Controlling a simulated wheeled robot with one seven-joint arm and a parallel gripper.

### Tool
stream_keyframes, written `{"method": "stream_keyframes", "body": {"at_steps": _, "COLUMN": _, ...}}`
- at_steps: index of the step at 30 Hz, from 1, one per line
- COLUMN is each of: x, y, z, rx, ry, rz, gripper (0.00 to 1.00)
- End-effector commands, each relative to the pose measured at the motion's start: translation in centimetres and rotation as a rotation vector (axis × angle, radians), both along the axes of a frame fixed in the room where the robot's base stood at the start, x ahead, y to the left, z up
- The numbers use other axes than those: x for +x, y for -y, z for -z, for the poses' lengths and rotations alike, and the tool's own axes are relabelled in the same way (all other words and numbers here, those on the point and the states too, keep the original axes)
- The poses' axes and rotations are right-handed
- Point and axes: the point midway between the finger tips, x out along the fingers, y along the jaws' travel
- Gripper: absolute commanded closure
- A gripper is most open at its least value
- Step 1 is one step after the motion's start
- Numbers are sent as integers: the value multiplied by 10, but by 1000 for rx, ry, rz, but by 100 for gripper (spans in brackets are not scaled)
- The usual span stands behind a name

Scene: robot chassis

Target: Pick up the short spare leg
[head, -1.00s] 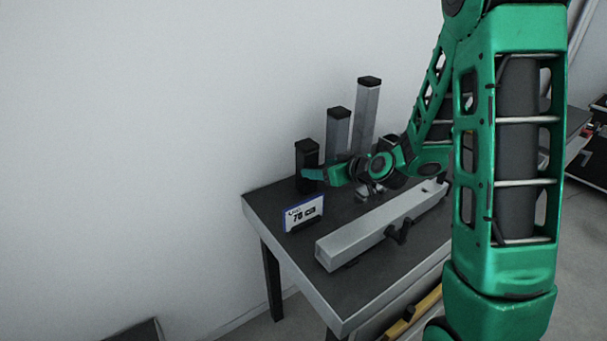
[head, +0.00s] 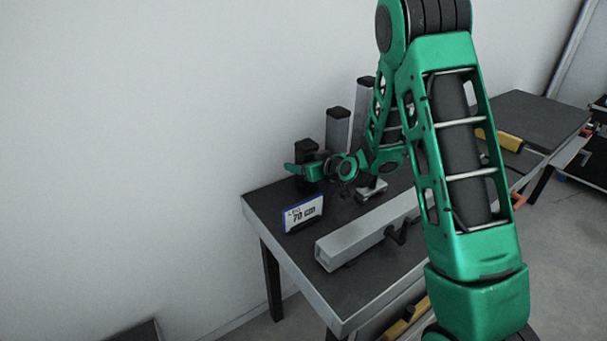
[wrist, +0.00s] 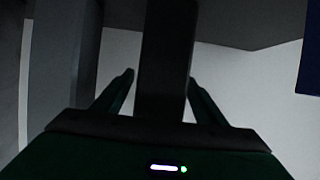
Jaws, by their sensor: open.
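The short spare leg is a dark square post (head: 306,148) with a black cap. It stands upright at the left end of a row of three posts on the dark table. My gripper (head: 302,170) reaches it from the right, and its green fingers cross in front of the leg's middle and stick out on its left. In the wrist view the dark leg (wrist: 166,60) rises between my two open fingers (wrist: 158,88), with a gap visible on both sides. Whether the palm touches it I cannot tell. The lower leg is partly hidden by the gripper.
A taller grey post (head: 338,128) stands just right of the short leg, and the tallest (head: 362,100) is partly behind my arm. A "70 cm" sign (head: 303,213) stands in front. A long grey beam in a clamp (head: 365,235) lies on the table (head: 290,265). A wall is close behind.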

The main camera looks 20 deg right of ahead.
Motion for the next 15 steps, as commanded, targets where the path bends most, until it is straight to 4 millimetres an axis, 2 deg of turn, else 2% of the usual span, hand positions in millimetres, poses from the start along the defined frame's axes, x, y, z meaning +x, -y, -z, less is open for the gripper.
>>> {"method": "stream_keyframes", "body": {"at_steps": 4, "x": 13, "y": -5, "z": 5, "rx": 0, "ry": 1, "rz": -2, "gripper": 34}}
{"method": "stream_keyframes", "body": {"at_steps": 12, "x": 16, "y": -6, "z": 7, "rx": 1, "ry": 0, "rz": 0, "gripper": 34}}
{"method": "stream_keyframes", "body": {"at_steps": 13, "x": 16, "y": -6, "z": 7, "rx": 1, "ry": 0, "rz": 0, "gripper": 37}}
{"method": "stream_keyframes", "body": {"at_steps": 15, "x": 16, "y": -6, "z": 7, "rx": 1, "ry": 0, "rz": 0, "gripper": 53}}
